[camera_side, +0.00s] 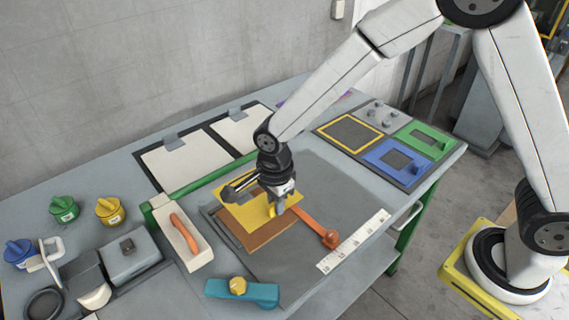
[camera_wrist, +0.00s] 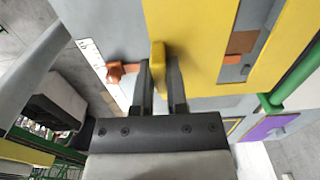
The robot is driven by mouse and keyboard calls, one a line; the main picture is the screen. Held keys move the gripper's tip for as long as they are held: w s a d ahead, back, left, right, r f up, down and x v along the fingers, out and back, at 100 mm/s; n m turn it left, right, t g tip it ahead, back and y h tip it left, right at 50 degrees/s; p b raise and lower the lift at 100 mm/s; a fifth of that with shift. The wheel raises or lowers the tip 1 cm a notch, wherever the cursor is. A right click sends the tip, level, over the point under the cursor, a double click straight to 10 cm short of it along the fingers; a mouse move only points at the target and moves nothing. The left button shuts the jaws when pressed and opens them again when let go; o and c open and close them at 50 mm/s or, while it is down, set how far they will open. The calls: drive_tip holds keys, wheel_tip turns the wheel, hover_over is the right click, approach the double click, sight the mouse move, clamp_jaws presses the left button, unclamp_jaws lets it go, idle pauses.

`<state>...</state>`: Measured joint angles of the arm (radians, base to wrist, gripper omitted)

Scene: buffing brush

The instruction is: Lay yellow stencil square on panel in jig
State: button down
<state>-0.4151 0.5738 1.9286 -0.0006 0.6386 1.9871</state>
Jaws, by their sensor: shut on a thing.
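The yellow stencil (camera_side: 232,212) is over the brown panel (camera_side: 268,236) in the side view, turned and offset from it, with brown showing along the near side. In the wrist view the stencil (camera_wrist: 205,50) fills the right, and brown panel (camera_wrist: 240,42) shows through its cutout. My gripper (camera_side: 276,208) is shut on the stencil's upright yellow tab (camera_wrist: 158,68). The grey jig (camera_side: 226,232) edges the panel at left. An orange lever (camera_side: 314,227) lies at the panel's right. I cannot tell whether the stencil touches the panel.
A white tray (camera_side: 196,256) with an orange-handled tool stands left. A teal block (camera_side: 262,294) and a ruler (camera_side: 352,241) lie in front and at right. Blue (camera_side: 381,159) and green (camera_side: 412,136) stencils lie back right, beside an empty yellow-outlined place (camera_side: 333,131).

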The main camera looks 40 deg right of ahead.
drive_tip(key=shift+w+f, duration=0.2)
drive_tip(key=shift+w+a+f, duration=0.1)
drive_tip(key=shift+f, duration=1.6)
drive_tip(key=shift+f, duration=0.6)
drive_tip(key=c, duration=0.7)
unclamp_jaws()
drive_tip(key=shift+o, duration=0.2)
drive_tip(key=shift+r, duration=0.15)
wheel_tip(320, 180, up, 13)
